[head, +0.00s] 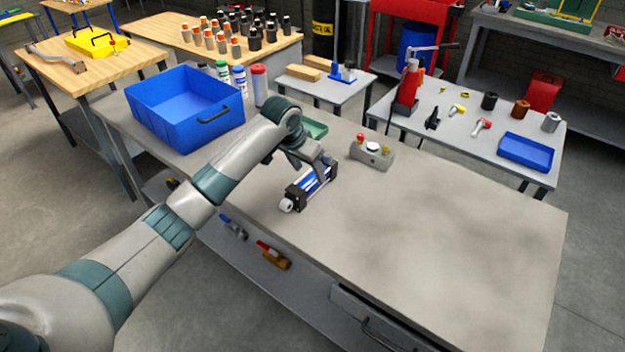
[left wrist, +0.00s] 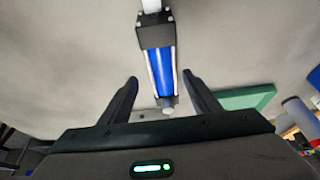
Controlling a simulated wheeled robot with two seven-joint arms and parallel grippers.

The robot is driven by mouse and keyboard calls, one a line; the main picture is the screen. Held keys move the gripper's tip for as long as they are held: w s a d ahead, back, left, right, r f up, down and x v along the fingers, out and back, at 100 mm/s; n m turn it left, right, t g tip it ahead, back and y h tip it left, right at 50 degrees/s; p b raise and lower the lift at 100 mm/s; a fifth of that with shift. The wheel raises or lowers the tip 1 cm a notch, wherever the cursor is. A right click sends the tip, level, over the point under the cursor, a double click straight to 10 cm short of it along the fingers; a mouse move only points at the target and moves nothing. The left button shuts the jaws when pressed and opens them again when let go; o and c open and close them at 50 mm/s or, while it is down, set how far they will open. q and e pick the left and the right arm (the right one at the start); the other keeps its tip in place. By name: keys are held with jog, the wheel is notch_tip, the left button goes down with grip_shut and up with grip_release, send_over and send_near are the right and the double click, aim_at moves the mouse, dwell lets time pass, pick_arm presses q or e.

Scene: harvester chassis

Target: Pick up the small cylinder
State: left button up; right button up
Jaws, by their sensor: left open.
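The small cylinder (head: 311,184) has a blue body, black end blocks and a light rod end. In the left wrist view, the cylinder (left wrist: 161,70) runs up the middle of the picture. My left gripper (left wrist: 160,78) is open there, one finger on each side of the blue body, with gaps on both sides. Whether the fingers are down at its height is hard to tell. My right gripper is not in view.
A grey block with knobs (head: 372,153) sits just right of the cylinder. A green tray (head: 316,129) lies behind my wrist, partly hidden. A blue bin (head: 180,115) and several bottles (head: 240,80) stand at the back left. The bench's right side is clear.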

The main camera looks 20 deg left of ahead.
aim_at(311, 176)
pick_arm(q)
jog(key=shift+f, duration=0.15)
jog(key=shift+w+f+p, duration=0.25)
jog(key=shift+f+p, duration=0.2)
jog(key=x, duration=0.1)
jog(key=p+x, duration=0.1)
jog(key=x, duration=0.1)
jog(key=shift+a, duration=0.2)
jog(key=shift+w+d+f, duration=0.1)
jog(key=shift+w+f, duration=0.1)
jog(key=shift+f, duration=0.3)
grip_shut()
jog(key=shift+w+r, duration=0.15)
